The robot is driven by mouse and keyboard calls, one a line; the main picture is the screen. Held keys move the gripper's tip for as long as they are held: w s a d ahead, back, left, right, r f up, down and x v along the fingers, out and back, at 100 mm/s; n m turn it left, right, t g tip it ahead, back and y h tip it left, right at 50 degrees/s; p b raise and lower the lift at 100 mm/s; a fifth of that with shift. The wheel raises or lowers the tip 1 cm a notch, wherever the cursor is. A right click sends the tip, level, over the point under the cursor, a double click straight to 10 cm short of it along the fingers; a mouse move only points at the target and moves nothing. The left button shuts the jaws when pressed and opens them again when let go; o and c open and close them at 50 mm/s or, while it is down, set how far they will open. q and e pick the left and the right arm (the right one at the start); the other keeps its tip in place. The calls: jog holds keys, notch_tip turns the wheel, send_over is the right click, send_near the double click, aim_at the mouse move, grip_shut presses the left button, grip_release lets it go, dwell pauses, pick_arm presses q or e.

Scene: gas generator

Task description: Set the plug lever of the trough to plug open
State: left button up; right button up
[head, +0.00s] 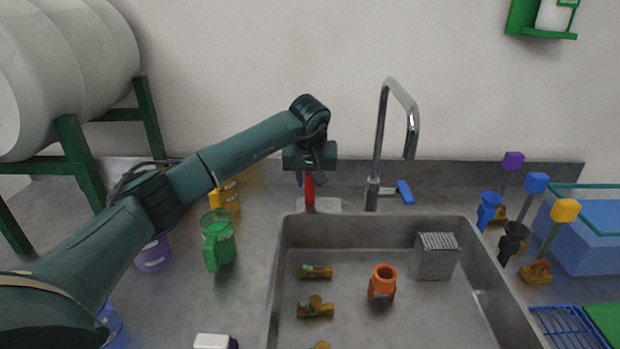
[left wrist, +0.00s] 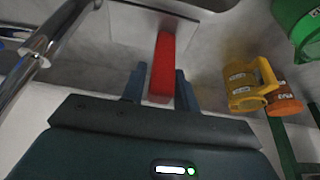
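The trough (head: 465,235) is a grey metal sink set in the counter. Its red plug lever (head: 309,188) stands upright on a pale base at the trough's back left edge. My left gripper (head: 305,176) is right at the lever, pointing down over it, and hides its upper part in the head view. In the left wrist view the red lever (left wrist: 162,65) shows between the two blue fingers of my left gripper (left wrist: 160,86). The fingers are apart, one on each side; a small gap shows at the left finger, and contact at the right is unclear. My right gripper is not in view.
A chrome faucet (head: 378,150) with a blue handle (head: 404,192) stands just right of the lever. A yellow mug (head: 226,197) and a green mug (head: 217,240) stand left of the trough. Brass fittings (head: 316,308) and an orange part (head: 382,282) lie in the trough.

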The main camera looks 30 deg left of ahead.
pick_arm(q)
grip_shut()
dwell(0.3)
